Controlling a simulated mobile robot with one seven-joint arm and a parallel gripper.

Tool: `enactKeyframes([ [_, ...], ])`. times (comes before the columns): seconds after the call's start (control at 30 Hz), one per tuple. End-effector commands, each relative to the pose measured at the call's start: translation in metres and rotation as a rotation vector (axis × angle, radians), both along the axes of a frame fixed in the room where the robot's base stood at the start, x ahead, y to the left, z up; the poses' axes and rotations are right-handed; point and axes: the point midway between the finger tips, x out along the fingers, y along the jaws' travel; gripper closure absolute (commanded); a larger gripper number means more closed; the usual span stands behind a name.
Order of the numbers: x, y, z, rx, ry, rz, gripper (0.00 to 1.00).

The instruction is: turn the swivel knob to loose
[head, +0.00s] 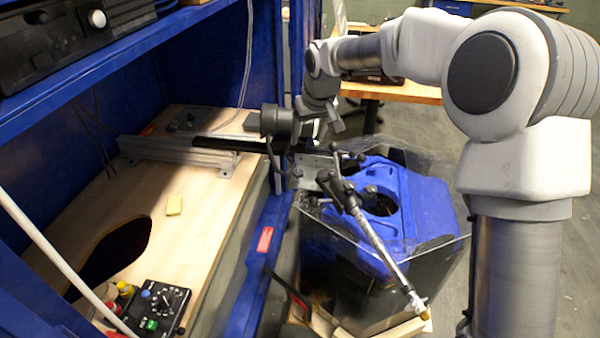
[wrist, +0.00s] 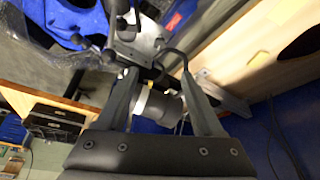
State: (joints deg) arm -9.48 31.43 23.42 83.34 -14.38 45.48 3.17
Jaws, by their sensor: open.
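A metal bracket (head: 312,168) with several black knobs and levers is clamped at the bench edge above the tank; I cannot tell for sure which one is the swivel knob. A dark knob (head: 322,177) sits on its right side. In the wrist view the bracket plate (wrist: 150,42) lies just past the fingertips. My gripper (head: 318,132) is above the bracket, small and partly hidden in the head view. In the wrist view my gripper (wrist: 158,76) is open, its two fingers apart. A grey and white cylinder (wrist: 158,107) shows between the fingers; contact is unclear.
A blue-topped tank (head: 425,205) wrapped in clear film stands below. A metal-tipped tiller rod (head: 380,245) slants across it.

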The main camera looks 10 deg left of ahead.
Motion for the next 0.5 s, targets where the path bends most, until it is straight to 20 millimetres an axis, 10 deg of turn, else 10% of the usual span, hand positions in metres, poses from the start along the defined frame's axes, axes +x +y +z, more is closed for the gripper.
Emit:
enactKeyframes([
  [0.5,0.025,0.016,-0.079,0.002,0.005,-0.009,0.31],
])
